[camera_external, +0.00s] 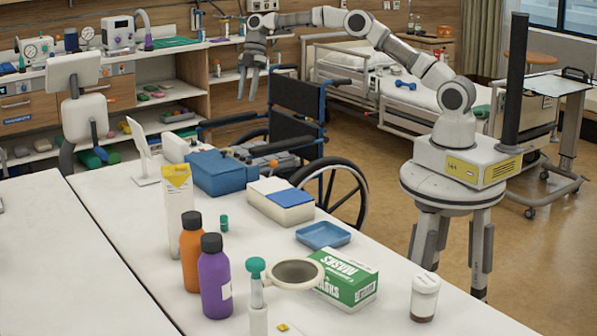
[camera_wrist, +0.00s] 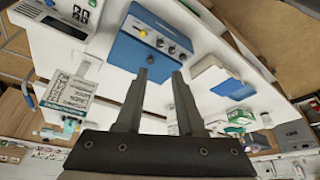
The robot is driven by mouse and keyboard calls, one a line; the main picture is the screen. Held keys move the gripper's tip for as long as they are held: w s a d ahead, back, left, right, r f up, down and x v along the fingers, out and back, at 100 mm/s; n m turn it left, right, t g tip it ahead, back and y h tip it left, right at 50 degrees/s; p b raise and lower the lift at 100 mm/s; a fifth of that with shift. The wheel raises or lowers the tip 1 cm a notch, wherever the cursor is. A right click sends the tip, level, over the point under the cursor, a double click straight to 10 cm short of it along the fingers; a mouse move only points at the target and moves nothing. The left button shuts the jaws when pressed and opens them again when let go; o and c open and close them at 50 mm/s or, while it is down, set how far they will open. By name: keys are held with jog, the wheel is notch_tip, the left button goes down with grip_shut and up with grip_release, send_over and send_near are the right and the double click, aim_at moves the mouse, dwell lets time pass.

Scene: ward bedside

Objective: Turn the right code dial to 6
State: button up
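A blue box with a grey panel (camera_wrist: 158,38) lies ahead of my fingers in the wrist view. Several small dark dials (camera_wrist: 171,49) sit in a row on the panel, with a yellow knob (camera_wrist: 143,32) at one end. The dial numbers are too small to read. In the external view the blue box (camera_external: 216,174) stands on the white table; its dial panel is mostly turned away. My gripper (camera_external: 252,92) hangs fingers down, well above and behind the box. In the wrist view my gripper (camera_wrist: 160,75) is open, with nothing between its fingers.
A white and blue box (camera_external: 281,203) stands right of the blue box. A white carton (camera_external: 178,215), orange bottle (camera_external: 191,250) and purple bottle (camera_external: 215,282) stand nearer. A wheelchair (camera_external: 298,110) is behind the table.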

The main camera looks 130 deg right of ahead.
aim_at(237, 153)
jog(key=x, duration=1.7)
jog(key=shift+w+a+f, duration=0.1)
jog(key=shift+w, duration=0.1)
jog(key=shift+c, duration=0.2)
grip_shut()
